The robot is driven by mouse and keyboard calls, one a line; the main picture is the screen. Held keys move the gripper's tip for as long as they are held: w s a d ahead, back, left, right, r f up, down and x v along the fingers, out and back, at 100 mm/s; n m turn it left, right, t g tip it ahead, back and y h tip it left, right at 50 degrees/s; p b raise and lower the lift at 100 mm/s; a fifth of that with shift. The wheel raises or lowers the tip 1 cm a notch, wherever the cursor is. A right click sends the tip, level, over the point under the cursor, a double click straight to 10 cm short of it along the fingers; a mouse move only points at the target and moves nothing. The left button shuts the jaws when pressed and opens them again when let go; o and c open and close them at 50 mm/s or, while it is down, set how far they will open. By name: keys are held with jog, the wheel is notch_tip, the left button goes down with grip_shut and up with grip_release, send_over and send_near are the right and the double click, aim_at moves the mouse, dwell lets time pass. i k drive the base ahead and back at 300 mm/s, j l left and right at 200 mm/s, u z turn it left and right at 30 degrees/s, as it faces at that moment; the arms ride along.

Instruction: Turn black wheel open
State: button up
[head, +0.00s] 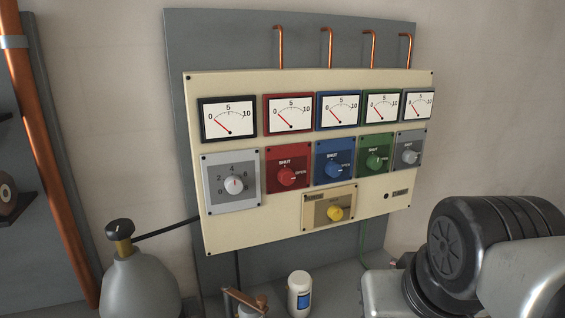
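A small round black wheel (119,228) with a pale mark on its top sits on a brass valve (124,246) at the lower left in the head view. The valve is on the neck of a grey cylinder (140,287). The wheel is in plain view with nothing touching it. Its open or shut position cannot be read. A gauge with a black frame (228,119) on the panel has its red needle near 0. My gripper is not in view; only part of my arm shows at the lower right, well apart from the wheel.
A cream panel (240,238) carries several gauges and coloured knobs, including a red knob (286,177) and a yellow knob (335,213). A white bottle (299,294) and a copper-coloured fitting (247,301) stand below it. A dark rod (167,229) runs between the valve and the panel.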

aim_at(119, 228)
jog(key=u, duration=1.6)
jog(key=i+u, duration=0.15)
jog(key=u, duration=0.15)
